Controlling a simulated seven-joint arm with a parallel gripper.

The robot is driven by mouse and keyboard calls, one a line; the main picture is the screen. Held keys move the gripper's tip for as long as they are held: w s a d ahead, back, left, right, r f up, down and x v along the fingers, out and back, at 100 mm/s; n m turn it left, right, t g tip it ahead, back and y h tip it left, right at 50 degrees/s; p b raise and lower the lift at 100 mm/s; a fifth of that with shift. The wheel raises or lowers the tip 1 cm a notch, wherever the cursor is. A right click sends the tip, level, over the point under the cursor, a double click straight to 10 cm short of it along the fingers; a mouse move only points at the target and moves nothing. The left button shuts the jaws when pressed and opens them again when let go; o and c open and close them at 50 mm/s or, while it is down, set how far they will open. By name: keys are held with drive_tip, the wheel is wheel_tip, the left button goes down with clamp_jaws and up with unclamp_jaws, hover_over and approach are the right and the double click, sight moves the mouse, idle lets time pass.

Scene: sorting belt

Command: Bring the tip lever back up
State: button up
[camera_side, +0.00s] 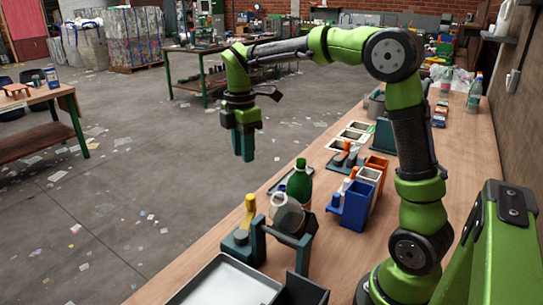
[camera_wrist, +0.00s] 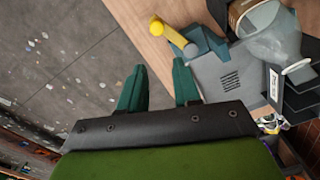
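The tip lever (camera_side: 250,203) has a yellow handle and stands on a small teal base at the left side of the tipping stand (camera_side: 302,258). In the wrist view the lever (camera_wrist: 172,36) shows as a yellow knob on a short arm, pointing up and left from its teal mount; its exact tilt is hard to tell. A clear container (camera_side: 286,214) sits in the stand; in the wrist view it (camera_wrist: 272,42) looks tilted, mouth toward the lower right. My gripper (camera_side: 243,158) points down, above and apart from the lever. In the wrist view its fingers (camera_wrist: 160,67) are apart with nothing between them.
A pale tray (camera_side: 225,284) lies in front of the stand, with a dark bin (camera_side: 301,291) beside it. A green bottle (camera_side: 299,184) stands just behind the stand. Blue (camera_side: 355,207) and orange (camera_side: 376,166) bins stand to the right. The air around my gripper is clear.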

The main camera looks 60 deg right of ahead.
drive_tip(key=shift+n+g+h, duration=0.3)
drive_tip(key=shift+g+h, duration=0.1)
drive_tip(key=shift+g, duration=0.2)
drive_tip(key=w+a+f, duration=0.1)
drive_tip(key=w+a, duration=0.1)
drive_tip(key=w+a+f, duration=0.2)
drive_tip(key=shift+a+f, duration=0.2)
drive_tip(key=shift+a, duration=0.05)
drive_tip(key=c, duration=0.5)
drive_tip(key=shift+m+g+h, duration=0.4)
drive_tip(key=shift+m+h, duration=0.5)
drive_tip(key=w+a, duration=0.1)
drive_tip(key=a+f, duration=0.1)
drive_tip(key=w+a, duration=0.1)
drive_tip(key=shift+w+f, duration=0.25)
drive_tip(key=shift+w, duration=0.1)
clamp_jaws()
drive_tip(key=m, duration=0.3)
approach(246, 218)
wheel_tip(246, 218, down, 3)
drive_tip(key=w+d, duration=0.2)
drive_tip(key=shift+s+d+r+g+h, duration=0.1)
drive_tip(key=shift+s+d+g+h, duration=0.2)
drive_tip(key=shift+d+h, duration=0.1)
